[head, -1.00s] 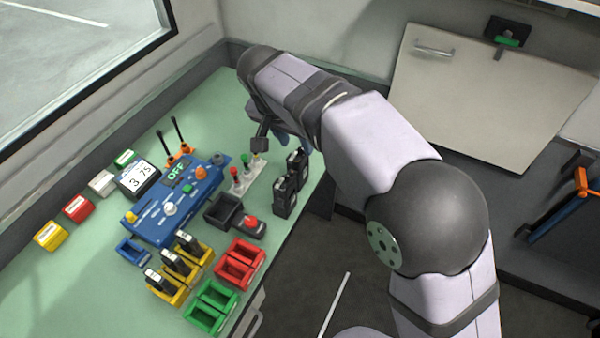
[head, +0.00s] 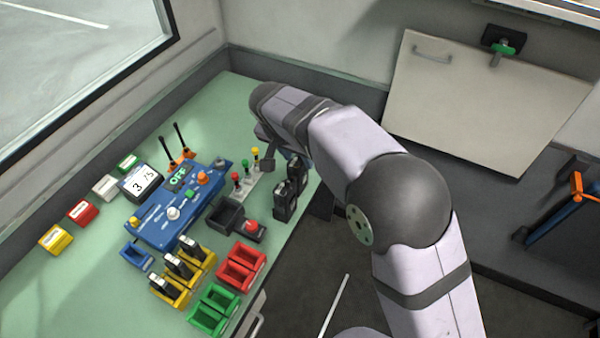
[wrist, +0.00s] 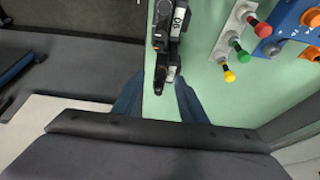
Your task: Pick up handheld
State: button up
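Two black handhelds stand close together near the right edge of the green desk; the nearer one (head: 284,203) shows clearly, and the farther one (head: 297,172) is partly behind it. In the wrist view a black handheld with a white number label (wrist: 179,20) lies ahead of my gripper (wrist: 159,84). The two blue fingers are apart, and the near end of the handheld is around the gap between their tips. I cannot tell whether they touch it. In the head view my arm hides most of the gripper. More black handhelds (head: 187,246) stand in yellow holders.
Left of the handhelds are a strip with red, green and yellow knobs (head: 246,178), a black tray (head: 225,215) and a red button box (head: 250,229). A blue console (head: 165,222), red bins (head: 241,264) and green bins (head: 214,308) fill the desk's middle and front.

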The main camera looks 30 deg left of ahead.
jog(key=shift+w+f, duration=0.15)
jog(key=shift+f, duration=0.3)
grip_shut()
jog(key=shift+r, duration=0.1)
